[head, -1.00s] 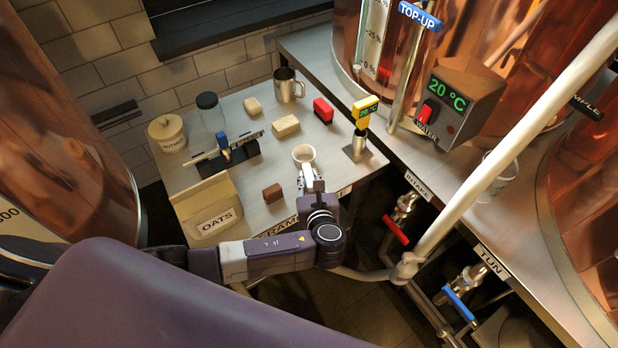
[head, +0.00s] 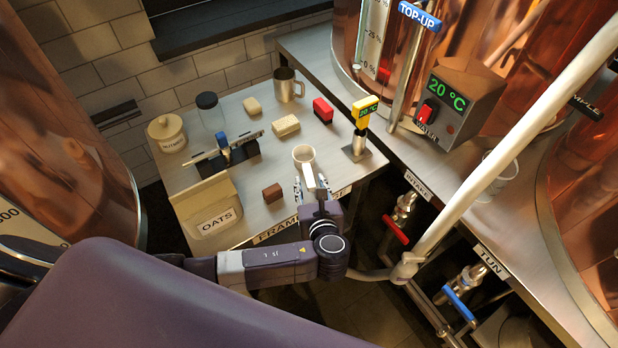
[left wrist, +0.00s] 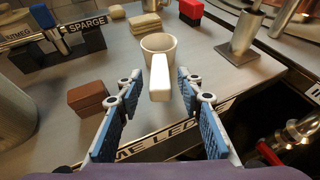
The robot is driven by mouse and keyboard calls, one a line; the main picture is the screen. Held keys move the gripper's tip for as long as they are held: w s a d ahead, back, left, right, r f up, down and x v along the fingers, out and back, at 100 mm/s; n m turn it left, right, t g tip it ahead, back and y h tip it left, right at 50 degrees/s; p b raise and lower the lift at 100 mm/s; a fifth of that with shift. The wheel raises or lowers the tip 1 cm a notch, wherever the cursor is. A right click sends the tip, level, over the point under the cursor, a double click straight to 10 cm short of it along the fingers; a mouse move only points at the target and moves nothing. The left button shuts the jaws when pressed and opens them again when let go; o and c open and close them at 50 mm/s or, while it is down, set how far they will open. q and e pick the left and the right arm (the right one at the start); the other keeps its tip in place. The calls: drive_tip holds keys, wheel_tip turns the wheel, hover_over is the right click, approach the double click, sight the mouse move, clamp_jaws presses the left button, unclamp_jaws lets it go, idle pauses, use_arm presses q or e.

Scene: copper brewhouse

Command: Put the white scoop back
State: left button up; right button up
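The white scoop (head: 303,155) lies on the metal work table (head: 250,190) near its front edge, right of centre. In the left wrist view the scoop (left wrist: 159,76) shows its round cup away from me and its flat handle pointing at me. My left gripper (head: 310,184) is open at the table's front edge. In the left wrist view its two blue-padded fingers (left wrist: 157,88) stand on either side of the handle, with gaps on both sides. My right gripper is not in view.
A brown block (head: 272,193) lies left of the scoop. The oats container (head: 208,208), a rack with a blue piece (head: 223,146), pale blocks (head: 286,126), a red block (head: 323,110) and a metal mug (head: 288,86) stand around. A yellow thermometer (head: 362,112) stands right, and a pale pipe (head: 510,150) slants past.

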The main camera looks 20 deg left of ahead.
use_arm(q)
drive_tip(key=v, duration=0.8)
drive_tip(key=shift+s+d, duration=0.25)
drive_tip(key=shift+s, duration=0.05)
drive_tip(key=shift+r, duration=0.15)
drive_tip(key=w+d+f+n+g+h, duration=0.25)
drive_tip(key=d+f+n+h, duration=0.45)
drive_tip(key=n, duration=0.4)
drive_tip(key=s+a+f+n+g, duration=0.1)
drive_tip(key=s+a+f+n, duration=0.1)
drive_tip(key=f, duration=0.5)
drive_tip(key=s+a+f+n+g, duration=0.1)
drive_tip(key=s+a+f+n, duration=0.15)
drive_tip(key=f, duration=0.55)
drive_tip(key=s+a+f+n+g, duration=0.2)
drive_tip(key=s+a+f+n, duration=0.2)
drive_tip(key=s+f, duration=0.6)
drive_tip(key=s+a+f+n+g, duration=0.1)
drive_tip(key=s+a+f+n, duration=0.1)
drive_tip(key=s, duration=0.6)
drive_tip(key=s+a+f+n+g, duration=0.2)
drive_tip(key=s+a+f+n, duration=0.1)
drive_tip(key=s+f, duration=0.4)
drive_tip(key=s+a+f+n+g, duration=0.1)
drive_tip(key=s+a+f+n, duration=0.2)
drive_tip(key=s, duration=0.8)
drive_tip(key=shift+a+f+y, duration=0.3)
drive_tip(key=shift+a+f, duration=0.05)
drive_tip(key=shift+f, duration=0.45)
